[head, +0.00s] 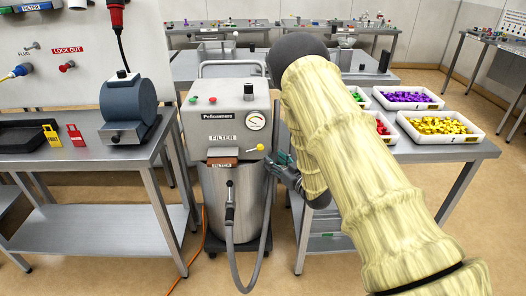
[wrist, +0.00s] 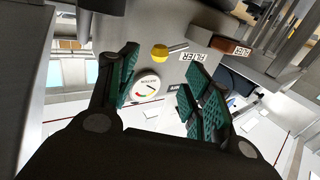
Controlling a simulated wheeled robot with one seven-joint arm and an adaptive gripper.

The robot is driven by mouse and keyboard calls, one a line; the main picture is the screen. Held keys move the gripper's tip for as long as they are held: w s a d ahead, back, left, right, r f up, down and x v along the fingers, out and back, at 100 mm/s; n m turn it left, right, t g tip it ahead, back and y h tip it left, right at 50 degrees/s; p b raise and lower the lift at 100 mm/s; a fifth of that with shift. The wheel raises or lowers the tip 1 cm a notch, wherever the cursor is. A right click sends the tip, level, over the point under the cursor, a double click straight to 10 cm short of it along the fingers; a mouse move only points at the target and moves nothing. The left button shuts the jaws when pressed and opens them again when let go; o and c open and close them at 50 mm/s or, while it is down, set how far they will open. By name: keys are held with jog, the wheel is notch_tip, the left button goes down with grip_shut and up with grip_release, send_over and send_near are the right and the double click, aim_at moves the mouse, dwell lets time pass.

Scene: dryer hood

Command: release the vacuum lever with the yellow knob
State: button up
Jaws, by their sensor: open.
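The vacuum lever is a short metal rod ending in a yellow knob (head: 260,147), on the front of the grey vacuum (head: 228,120) in the head view. The lever points right with its knob end slightly raised. In the wrist view the yellow knob (wrist: 159,53) shows beyond the fingers, in the space between them, with the rod running to its right. My gripper (head: 277,164) is just right of and below the knob. Its teal-padded fingers (wrist: 163,76) are open and hold nothing. I cannot tell whether any finger touches the knob.
A pressure gauge (head: 255,121) sits above the lever. A grey hose (head: 259,230) hangs down the vacuum's front. A steel bench with a dark cylinder (head: 128,105) stands left. White trays of yellow (head: 440,125) and purple parts (head: 406,97) stand on the right bench.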

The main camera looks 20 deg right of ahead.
aim_at(254, 149)
jog(key=p+x, duration=0.1)
jog(key=x, duration=0.7)
jog(key=shift+w, duration=0.2)
jog(key=shift+a, duration=0.1)
grip_shut()
